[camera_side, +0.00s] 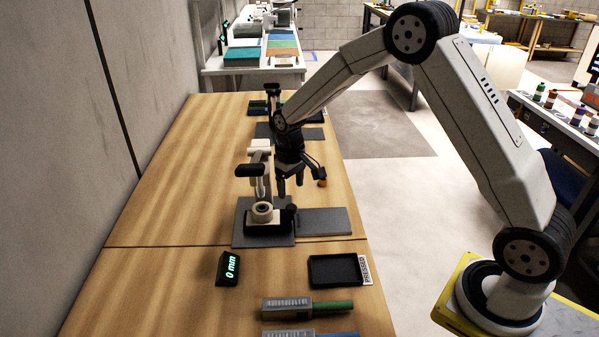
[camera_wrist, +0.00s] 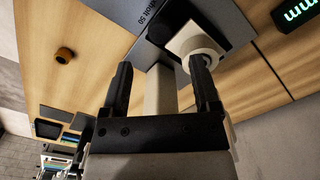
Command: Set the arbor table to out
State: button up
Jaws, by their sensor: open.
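The arbor press (camera_side: 260,165) is a pale column with a dark ram, standing on a grey base plate (camera_side: 243,236). Below the ram is a pale ring-shaped piece (camera_side: 263,212) on a dark low mount, which looks like the arbor table; a black knob (camera_side: 290,213) is at its right. The ring also shows in the wrist view (camera_wrist: 190,42), near the right finger. My gripper (camera_side: 291,186) is open and empty, right of the press and above the knob area. Its two fingers also show in the wrist view (camera_wrist: 160,66). I cannot tell whether it touches anything.
A flat grey plate (camera_side: 325,221) extends right of the base. In front are a display reading 0 mm (camera_side: 229,268), a black tray (camera_side: 336,270) labelled PRESSED and green-ended (camera_side: 330,306) and blue-ended tools. A small orange-brown round piece (camera_wrist: 65,55) lies nearby. The table's left side is clear.

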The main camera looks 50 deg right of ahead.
aim_at(291, 206)
jog(key=shift+f, duration=3.45)
jog(key=shift+c, duration=0.2)
grip_shut()
